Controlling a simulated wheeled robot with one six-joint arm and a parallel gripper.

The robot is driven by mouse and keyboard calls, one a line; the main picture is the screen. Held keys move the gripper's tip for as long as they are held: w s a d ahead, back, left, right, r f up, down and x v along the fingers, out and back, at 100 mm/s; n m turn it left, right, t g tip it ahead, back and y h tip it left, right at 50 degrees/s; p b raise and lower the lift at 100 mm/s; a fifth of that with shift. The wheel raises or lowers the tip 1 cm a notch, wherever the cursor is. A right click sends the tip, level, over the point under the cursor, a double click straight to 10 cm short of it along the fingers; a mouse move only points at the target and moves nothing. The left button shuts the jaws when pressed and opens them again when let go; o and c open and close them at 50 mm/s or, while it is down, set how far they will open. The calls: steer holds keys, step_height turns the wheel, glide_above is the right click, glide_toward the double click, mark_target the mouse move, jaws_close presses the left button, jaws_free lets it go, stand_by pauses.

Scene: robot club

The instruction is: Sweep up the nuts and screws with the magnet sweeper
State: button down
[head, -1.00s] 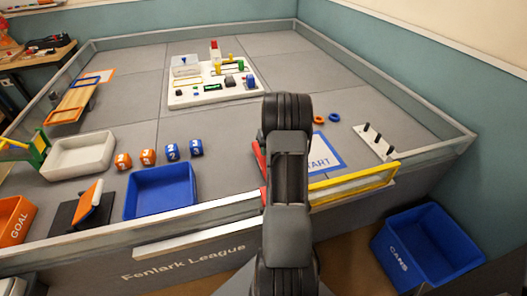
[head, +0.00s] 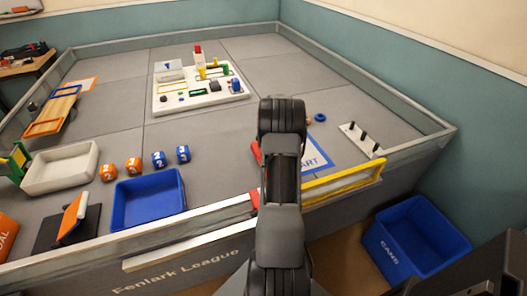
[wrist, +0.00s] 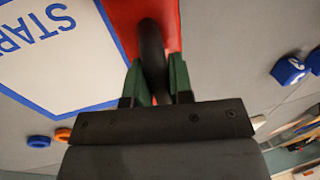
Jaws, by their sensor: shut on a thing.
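In the wrist view my gripper (wrist: 158,85) has its green fingers shut on the black handle of the magnet sweeper (wrist: 152,45). The sweeper's flat red body shows beyond the fingers, over the grey floor of the arena beside the START sheet (wrist: 50,50). In the head view only red edges of the sweeper (head: 256,152) show left of my arm, and my gripper is hidden behind the arm. I cannot make out any nuts or screws in either view.
A blue tray (head: 182,207), a white tray (head: 92,174) and several numbered cubes (head: 159,159) stand left of my arm. A white board of parts (head: 160,107) lies behind. A yellow rail (head: 340,184) lines the front wall. A blue CANS bin (head: 455,250) stands outside.

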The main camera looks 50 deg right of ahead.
steer(key=shift+s+d, duration=0.1)
steer(key=shift+d, duration=0.15)
steer(key=w+a+p+v, duration=0.1)
steer(key=a+p+v, duration=0.1)
steer(key=p+v, duration=0.5)
steer(key=shift+p+v, duration=0.4)
steer(key=shift+v, duration=2.1)
steer(key=shift+a+r, duration=0.15)
steer(key=shift+r, duration=0.05)
